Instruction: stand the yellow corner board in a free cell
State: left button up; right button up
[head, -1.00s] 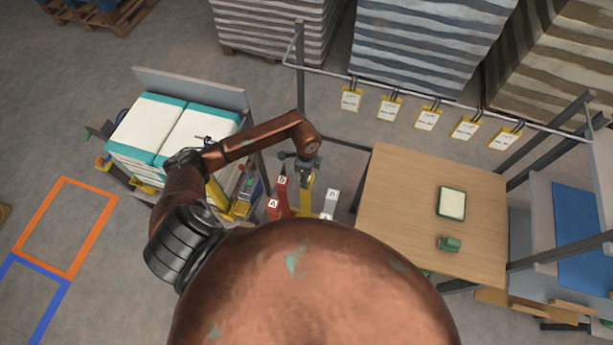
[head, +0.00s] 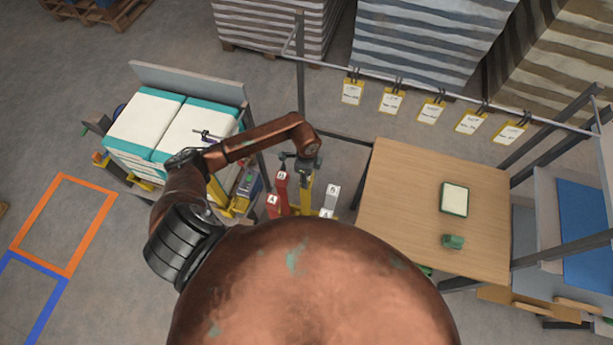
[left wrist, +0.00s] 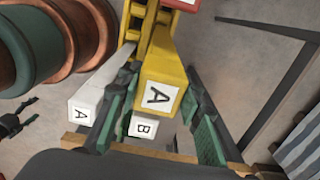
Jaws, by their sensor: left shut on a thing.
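My left gripper (head: 303,166) reaches down over the group of standing corner boards, left of the wooden table. It is shut on the yellow corner board (head: 306,192), which looks upright. In the left wrist view the yellow board (left wrist: 161,68), with its top labelled A, lies between the fingers of my left gripper (left wrist: 162,90). The board's lower end and the cells are hidden by my body in the head view. My right gripper is out of view.
A cart with white and teal sacks (head: 145,120) stands to the left. The wooden table (head: 400,210) at right holds a pale pad (head: 454,199) and a small green object (head: 453,241). A rail with yellow tags (head: 391,100) runs behind.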

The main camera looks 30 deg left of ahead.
pick_arm(q)
jog(key=shift+f+b, duration=0.85)
jog(key=shift+f, duration=0.85)
notch_tip(320, 180, down, 2)
jog(key=shift+f+b, duration=0.2)
jog(key=shift+b, duration=0.5)
jog(key=o, duration=1.4)
notch_tip(320, 180, up, 12)
jog(key=shift+r, duration=0.1)
